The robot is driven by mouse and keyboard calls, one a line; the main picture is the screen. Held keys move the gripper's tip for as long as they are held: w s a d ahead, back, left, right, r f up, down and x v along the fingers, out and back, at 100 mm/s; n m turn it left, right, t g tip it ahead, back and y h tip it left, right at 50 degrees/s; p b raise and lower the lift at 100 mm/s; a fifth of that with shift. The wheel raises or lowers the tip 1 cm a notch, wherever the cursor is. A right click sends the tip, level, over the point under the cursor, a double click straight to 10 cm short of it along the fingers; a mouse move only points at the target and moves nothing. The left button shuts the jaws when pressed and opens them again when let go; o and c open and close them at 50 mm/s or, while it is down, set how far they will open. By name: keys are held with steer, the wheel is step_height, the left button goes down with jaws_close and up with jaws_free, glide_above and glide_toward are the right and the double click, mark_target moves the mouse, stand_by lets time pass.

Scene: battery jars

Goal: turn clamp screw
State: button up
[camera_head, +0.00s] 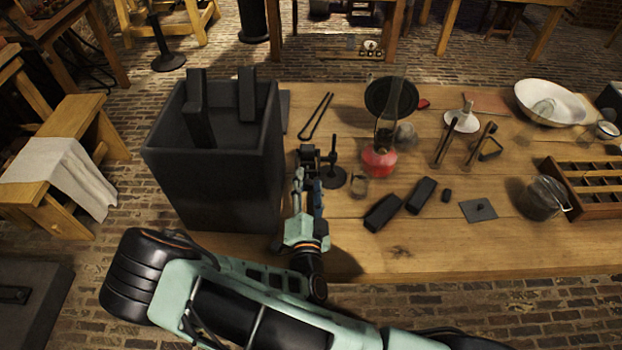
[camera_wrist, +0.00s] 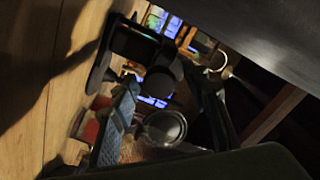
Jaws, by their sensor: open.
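A small black clamp (camera_head: 308,152) with a stand (camera_head: 333,176) on a round base stands on the wooden table, just right of the large dark jar. My gripper (camera_head: 308,178) reaches up to the clamp from the near side, its fingers open. In the wrist view my gripper (camera_wrist: 163,84) has one bluish finger at the left and a dark finger at the right. A dark round knob-like end (camera_wrist: 160,80), likely the clamp screw, lies between or just beyond the fingertips. I cannot tell whether either finger touches it. The screw is hard to make out in the head view.
The tall dark jar (camera_head: 215,165) holding two dark plates stands close on the left. Black blocks (camera_head: 383,212) lie to the right. The table's front edge is bare (camera_head: 440,260).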

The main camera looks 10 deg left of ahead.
jaws_close()
stand_by(0.4)
